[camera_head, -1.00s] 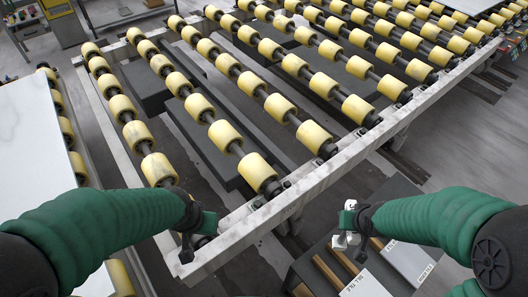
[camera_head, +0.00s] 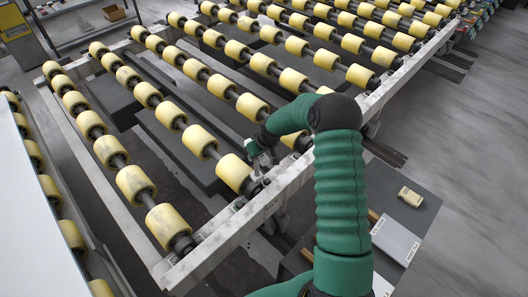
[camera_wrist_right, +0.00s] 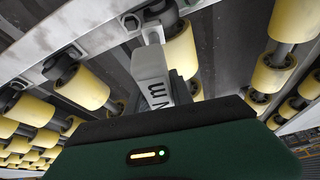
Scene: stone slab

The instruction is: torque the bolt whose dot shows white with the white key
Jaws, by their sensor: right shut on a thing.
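My right gripper (camera_head: 262,156) is at the near metal rail of the roller conveyor, its arm reaching up from the lower middle. In the right wrist view it is shut on a pale grey-white key (camera_wrist_right: 152,66) marked with dark letters. The key points up towards the rail's underside; its tip is close to a dark bolt (camera_wrist_right: 131,22), and I cannot tell whether they touch. Another dark bolt (camera_wrist_right: 60,70) is to the left on the same rail. The dots' colours are too small to tell. My left gripper is out of view.
Yellow rollers (camera_head: 136,183) fill the conveyor behind the rail (camera_head: 220,238). A white slab (camera_head: 28,220) lies at left. Floor at right is clear.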

